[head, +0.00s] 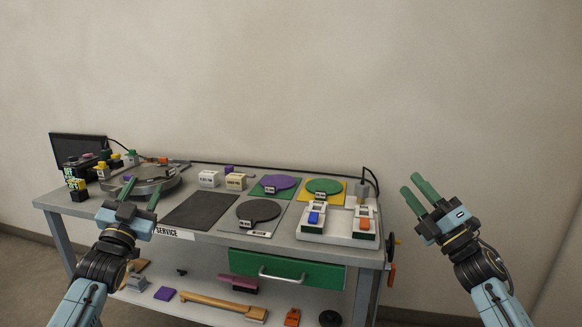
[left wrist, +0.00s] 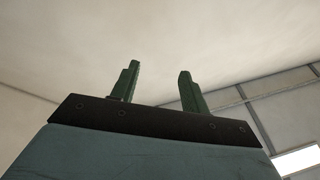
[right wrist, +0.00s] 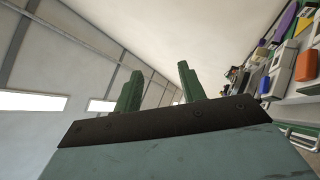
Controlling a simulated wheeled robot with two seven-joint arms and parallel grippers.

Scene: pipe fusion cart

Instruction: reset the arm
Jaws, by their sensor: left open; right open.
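My left gripper (head: 140,190) is in front of the left part of the cart (head: 180,236), with its green fingers apart and nothing between them. In the left wrist view its fingers (left wrist: 157,90) stand apart against bare wall and ceiling. My right gripper (head: 419,188) is raised to the right of the cart, clear of it, with its green fingers apart and empty. In the right wrist view its fingers (right wrist: 158,88) are also empty, and the cart's top shows at the right edge.
A green drawer (head: 262,265) is below. Free air lies right of the cart.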

